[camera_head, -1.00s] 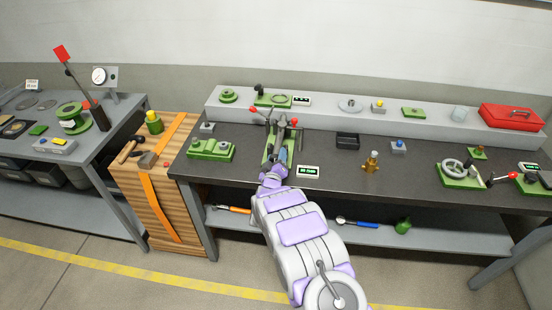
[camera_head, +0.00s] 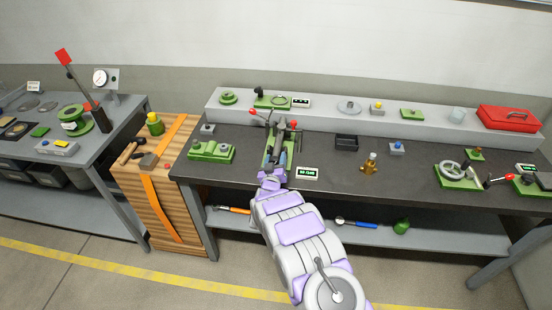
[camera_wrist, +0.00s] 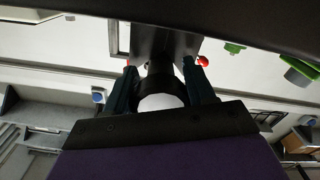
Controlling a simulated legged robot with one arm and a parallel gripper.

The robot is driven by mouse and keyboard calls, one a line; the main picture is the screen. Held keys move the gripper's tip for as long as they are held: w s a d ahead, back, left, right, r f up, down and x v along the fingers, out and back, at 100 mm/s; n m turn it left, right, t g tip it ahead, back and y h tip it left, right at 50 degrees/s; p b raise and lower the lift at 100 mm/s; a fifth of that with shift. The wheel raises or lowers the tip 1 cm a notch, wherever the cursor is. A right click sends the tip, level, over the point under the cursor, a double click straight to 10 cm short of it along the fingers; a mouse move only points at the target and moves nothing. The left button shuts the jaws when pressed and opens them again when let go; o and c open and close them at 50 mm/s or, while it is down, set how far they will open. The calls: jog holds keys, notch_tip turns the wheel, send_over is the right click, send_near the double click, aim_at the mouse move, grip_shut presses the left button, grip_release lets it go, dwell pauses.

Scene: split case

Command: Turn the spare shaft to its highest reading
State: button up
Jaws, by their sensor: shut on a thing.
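A green fixture (camera_head: 269,153) with grey uprights and red-knobbed levers (camera_head: 253,111) stands on the dark bench in the head view. My gripper (camera_wrist: 163,90) is at its near end; in the wrist view its two dark fingers close from both sides on a dark round shaft (camera_wrist: 161,76). A pale round area shows just below the shaft. In the head view my wrist and arm hide much of the grip. A small display (camera_head: 307,173) with green digits sits just right of the fixture; its digits are too small to read surely.
A green block fixture (camera_head: 211,150) stands to the left. A black tray (camera_head: 346,142), a brass piece (camera_head: 370,164) and a handwheel fixture (camera_head: 458,176) stand to the right. A raised grey shelf (camera_head: 330,115) runs behind. The bench between the display and the brass piece is clear.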

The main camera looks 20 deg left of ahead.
jog(key=m+p, duration=0.1)
jog(key=m, duration=0.2)
jog(key=m+p, duration=0.1)
jog(key=m, duration=0.2)
jog(key=shift+s+a+p, duration=0.1)
jog(key=shift+a+p, duration=0.1)
jog(key=shift+p, duration=0.1)
jog(key=m+p, duration=0.3)
jog(key=m, duration=0.2)
jog(key=shift+a+m, duration=0.1)
jog(key=shift+m, duration=0.2)
jog(key=shift+f+m+p, duration=0.1)
jog(key=shift+m+p, duration=0.4)
jog(key=shift+m, duration=0.1)
jog(key=shift+f, duration=0.1)
jog(key=o, duration=0.9)
jog(key=shift+o, duration=0.2)
jog(key=shift+r, duration=0.2)
jog(key=shift+s, duration=0.65)
jog(key=p+v, duration=0.2)
jog(key=v, duration=1.4)
jog(key=shift+d+p, duration=0.25)
jog(key=shift+p, duration=0.15)
